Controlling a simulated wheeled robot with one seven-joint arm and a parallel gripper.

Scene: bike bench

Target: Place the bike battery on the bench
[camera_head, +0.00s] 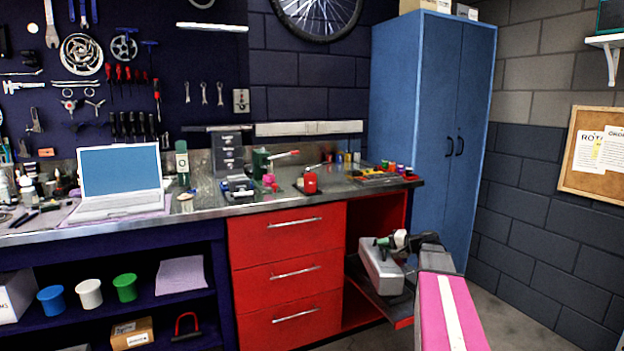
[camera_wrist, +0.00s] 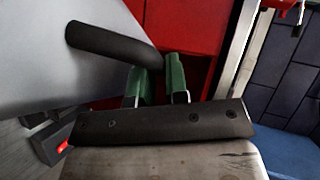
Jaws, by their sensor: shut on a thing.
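The bike battery (camera_head: 379,268) is a light grey case low at the right end of the bench, over a pulled-out dark shelf (camera_head: 402,312). I cannot tell whether it touches the shelf. In the wrist view the battery (camera_wrist: 50,50) fills the upper left, with a black curved handle (camera_wrist: 105,43). My gripper (camera_head: 387,241) is at the top of the battery. Its green fingers (camera_wrist: 160,78) are shut on the handle's end, which hides part of the grip. The bench (camera_head: 215,208) has a grey metal top above and left of the battery.
A blue cabinet (camera_head: 422,120) stands to the right. A black device with a red light (camera_wrist: 55,143) shows beside the battery.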

